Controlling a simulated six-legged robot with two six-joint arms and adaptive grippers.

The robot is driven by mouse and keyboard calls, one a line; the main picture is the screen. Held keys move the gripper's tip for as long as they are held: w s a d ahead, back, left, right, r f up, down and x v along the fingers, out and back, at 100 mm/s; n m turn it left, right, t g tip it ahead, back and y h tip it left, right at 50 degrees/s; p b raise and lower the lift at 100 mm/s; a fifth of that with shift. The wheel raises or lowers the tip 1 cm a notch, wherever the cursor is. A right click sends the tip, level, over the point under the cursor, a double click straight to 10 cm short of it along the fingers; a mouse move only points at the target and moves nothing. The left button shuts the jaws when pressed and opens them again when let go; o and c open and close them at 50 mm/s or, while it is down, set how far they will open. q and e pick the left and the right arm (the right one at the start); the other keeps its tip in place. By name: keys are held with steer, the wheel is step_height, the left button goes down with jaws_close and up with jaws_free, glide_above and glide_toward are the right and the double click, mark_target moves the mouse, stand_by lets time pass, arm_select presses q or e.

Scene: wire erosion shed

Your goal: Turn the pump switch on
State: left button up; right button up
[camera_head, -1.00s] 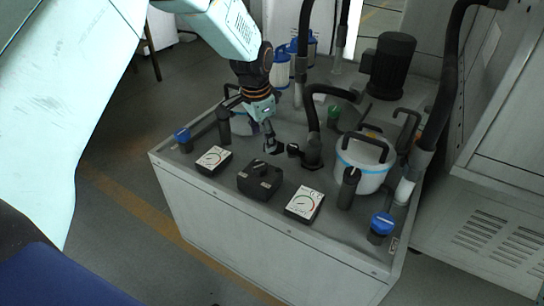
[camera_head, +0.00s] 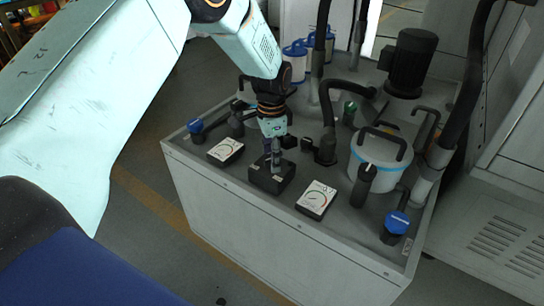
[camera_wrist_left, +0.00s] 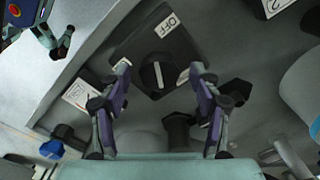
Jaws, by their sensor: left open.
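The pump switch is a black box (camera_head: 262,184) on the cabinet top between two gauges. In the left wrist view its round dark knob (camera_wrist_left: 152,76) has a white line roughly in line with the OFF label (camera_wrist_left: 167,25). A second small label beside the knob is too small to read. My left gripper (camera_head: 275,166) points down over the box. In the left wrist view its open fingers (camera_wrist_left: 160,84) stand on either side of the knob, and I cannot tell whether they touch it. What looks like my right gripper (camera_wrist_left: 60,42) shows at the upper left there, its jaws unclear.
A left gauge (camera_head: 225,151) and a right gauge (camera_head: 316,198) flank the switch. A blue-topped valve (camera_head: 395,226), a white canister (camera_head: 380,158) with a black handle, black pipes and a motor (camera_head: 411,62) crowd the cabinet top (camera_head: 255,211). Floor lies beyond its front edge.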

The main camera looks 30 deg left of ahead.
arm_select(q)
steer(key=shift+d, duration=0.15)
steer(key=shift+c, duration=0.5)
steer(key=c, duration=1.1)
